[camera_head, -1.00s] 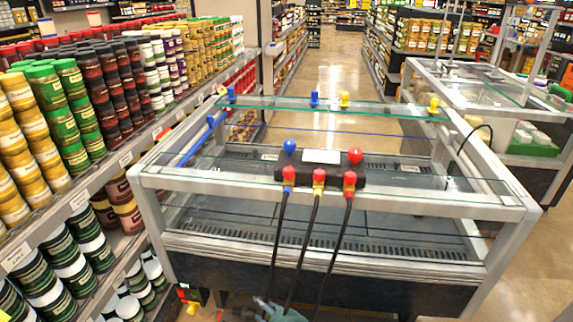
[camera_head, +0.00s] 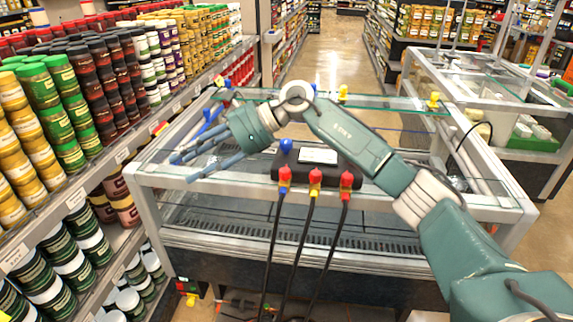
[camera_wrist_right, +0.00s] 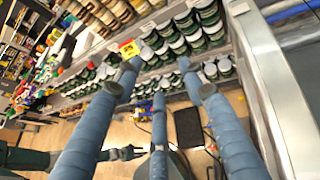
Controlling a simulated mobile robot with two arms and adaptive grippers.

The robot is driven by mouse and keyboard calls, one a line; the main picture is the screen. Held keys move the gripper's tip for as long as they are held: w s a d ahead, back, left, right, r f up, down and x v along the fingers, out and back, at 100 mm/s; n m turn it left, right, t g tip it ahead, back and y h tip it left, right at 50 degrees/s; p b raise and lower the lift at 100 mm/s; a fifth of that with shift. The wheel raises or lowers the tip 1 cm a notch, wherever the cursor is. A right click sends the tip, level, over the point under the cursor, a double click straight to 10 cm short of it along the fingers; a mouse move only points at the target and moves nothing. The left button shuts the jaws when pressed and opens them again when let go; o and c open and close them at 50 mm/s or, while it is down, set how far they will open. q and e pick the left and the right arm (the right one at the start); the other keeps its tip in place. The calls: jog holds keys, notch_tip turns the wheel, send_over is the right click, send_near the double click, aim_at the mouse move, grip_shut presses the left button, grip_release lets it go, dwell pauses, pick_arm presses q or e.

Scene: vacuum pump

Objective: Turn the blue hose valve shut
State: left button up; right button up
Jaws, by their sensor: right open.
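A dark manifold (camera_head: 322,172) with a white label on top lies across the front part of the glass-topped cooler. A blue knob (camera_head: 286,145) shows at its left end. Three red-topped fittings stand along its front: the left one has a blue collar (camera_head: 284,188), the middle a yellow collar (camera_head: 315,190), the right one is red (camera_head: 346,181). A black hose hangs from each. My right gripper (camera_head: 186,166) is open and empty, left of the manifold and apart from it. It also shows in the wrist view (camera_wrist_right: 158,78).
Shelves of jars (camera_head: 75,120) stand close on the left; cans (camera_wrist_right: 170,45) lie beyond my fingers in the wrist view. Blue and yellow fittings (camera_head: 343,93) sit on the cooler's back glass edge. A second cooler (camera_head: 500,85) stands at the right.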

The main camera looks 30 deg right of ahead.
jog(key=d+r+n+g+h, duration=0.1)
jog(key=d+h, duration=0.4)
jog(key=d, duration=1)
jog(key=g+h, duration=0.1)
jog(key=h, duration=0.2)
send_near(285, 170)
jog(key=p+x, duration=0.1)
jog(key=x, duration=0.6)
jog(key=shift+w+f+p, duration=0.15)
jog(key=shift+f+p, duration=0.05)
jog(key=shift+p, duration=0.15)
jog(key=shift+w+a+f, duration=0.1)
jog(key=shift+a+f, duration=0.1)
jog(key=shift+f, duration=0.3)
grip_shut()
